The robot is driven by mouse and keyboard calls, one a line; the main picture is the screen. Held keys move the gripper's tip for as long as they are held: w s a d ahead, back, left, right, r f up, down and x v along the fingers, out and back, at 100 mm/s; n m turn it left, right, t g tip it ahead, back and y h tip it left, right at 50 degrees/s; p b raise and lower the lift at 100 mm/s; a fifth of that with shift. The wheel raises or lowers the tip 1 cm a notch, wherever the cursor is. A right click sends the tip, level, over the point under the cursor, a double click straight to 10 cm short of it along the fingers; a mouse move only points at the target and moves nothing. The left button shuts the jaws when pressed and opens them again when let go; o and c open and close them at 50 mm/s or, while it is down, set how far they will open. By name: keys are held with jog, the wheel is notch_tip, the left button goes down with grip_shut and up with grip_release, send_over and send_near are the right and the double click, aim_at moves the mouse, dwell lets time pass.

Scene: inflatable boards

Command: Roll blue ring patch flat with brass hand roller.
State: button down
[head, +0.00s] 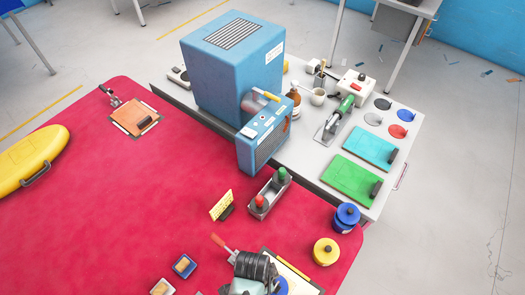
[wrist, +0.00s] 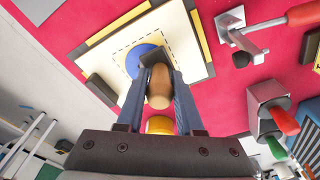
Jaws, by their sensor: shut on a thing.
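In the wrist view my gripper (wrist: 158,76) is shut on the tan handle (wrist: 158,92) of the hand roller. Its dark front end lies over or close above the blue ring patch (wrist: 136,64); I cannot tell whether they touch. The patch is partly hidden by the roller and a finger. It lies within the dashed square on a cream board (wrist: 115,46) with yellow and black edging. In the head view my gripper and wrist cover much of the board (head: 313,291), and a bit of the blue patch (head: 281,287) shows beside them. The brass roller drum is not clearly visible.
A red-handled clamp (wrist: 245,38) stands beside the board. A grey holder (head: 262,202) with red and green handles, a yellow tin (head: 326,252) and a blue tin (head: 346,217) stand close by. The red surface (head: 130,215) is open to the left.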

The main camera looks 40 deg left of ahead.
jog(key=shift+w+f+b, duration=0.1)
jog(key=shift+w+b, duration=0.3)
jog(key=shift+w, duration=1.2)
jog(key=shift+s+p, duration=0.5)
jog(key=shift+s, duration=0.15)
jog(key=shift+s+p, duration=0.9)
jog(key=shift+s, duration=0.95)
jog(key=shift+w+b, duration=0.7)
jog(key=shift+w, duration=1.8)
notch_tip(320, 180, up, 7)
jog(key=p, duration=0.7)
jog(key=shift+w+d, duration=0.1)
